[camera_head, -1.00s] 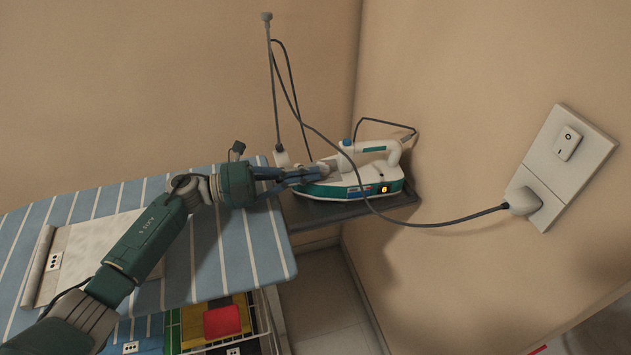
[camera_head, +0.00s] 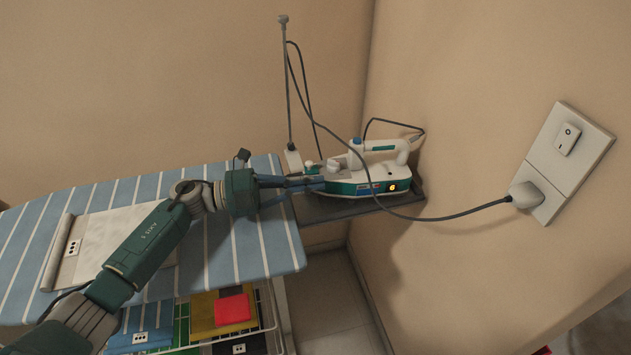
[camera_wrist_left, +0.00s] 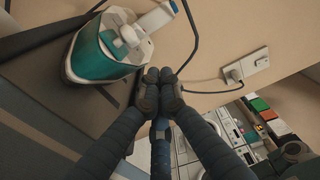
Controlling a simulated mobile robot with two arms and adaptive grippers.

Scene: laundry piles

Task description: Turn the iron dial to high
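The white and teal iron (camera_head: 372,184) rests on a dark stand (camera_head: 345,209) beyond the ironing board's right end. A small display (camera_head: 392,188) on its side glows orange. A pale knob shape (camera_head: 309,167) shows at its left end; I cannot tell whether this is the dial or read any setting. My left gripper (camera_head: 318,184) is beside the iron's left end, in front of the knob shape. In the left wrist view its fingertips (camera_wrist_left: 160,90) meet with nothing seen between them, and the iron (camera_wrist_left: 105,48) is just left of them. My right gripper is not in view.
A grey cord runs past the iron to a plug (camera_head: 525,195) in the wall panel, below a switch (camera_head: 568,138). The striped ironing board (camera_head: 225,245) carries a pale folded cloth (camera_head: 105,245). A rack below holds folded items, including a red one (camera_head: 232,308).

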